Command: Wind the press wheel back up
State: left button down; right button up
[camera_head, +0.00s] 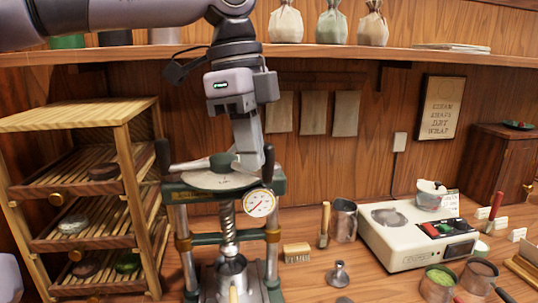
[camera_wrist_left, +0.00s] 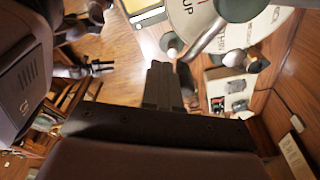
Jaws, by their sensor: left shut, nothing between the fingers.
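The tea press stands on the bench, with its pale round plate (camera_head: 213,181) on top of a green head. The press wheel has a dark green hub (camera_head: 222,162) and a metal spoke ending in a dark upright handle (camera_head: 163,156) at the left. Another dark handle (camera_head: 268,160) shows at the right. My left gripper (camera_head: 249,168) points down beside that right handle, its fingers shut and empty. In the left wrist view the shut fingers (camera_wrist_left: 162,82) are close to a spoke's round-ended handle (camera_wrist_left: 172,45); contact cannot be told. The plate (camera_wrist_left: 205,20) shows the letters "UP".
A gauge (camera_head: 259,203) sits on the press front, above a screw (camera_head: 228,228). A slatted wooden rack (camera_head: 78,118) stands close at left. A shelf (camera_head: 330,55) runs above.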

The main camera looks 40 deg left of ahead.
pick_arm(q)
jog(key=shift+w+p, duration=0.4)
jog(key=shift+w, duration=0.2)
jog(key=shift+w+r+p, duration=0.15)
jog(key=shift+w+p, duration=0.25)
jog(key=shift+w, duration=0.15)
jog(key=shift+w+p, duration=0.5)
jog(key=shift+w, duration=0.3)
jog(key=shift+w+d, duration=0.1)
jog(key=shift+w, duration=0.35)
jog(key=shift+w+p, duration=0.2)
jog(key=shift+p, duration=0.15)
jog(key=shift+w+a+p, duration=0.2)
jog(key=shift+w+p, duration=0.1)
jog(key=shift+w, duration=0.2)
jog(key=shift+w+a+p, duration=0.2)
jog(key=shift+w+p, duration=0.1)
jog(key=shift+w, duration=0.2)
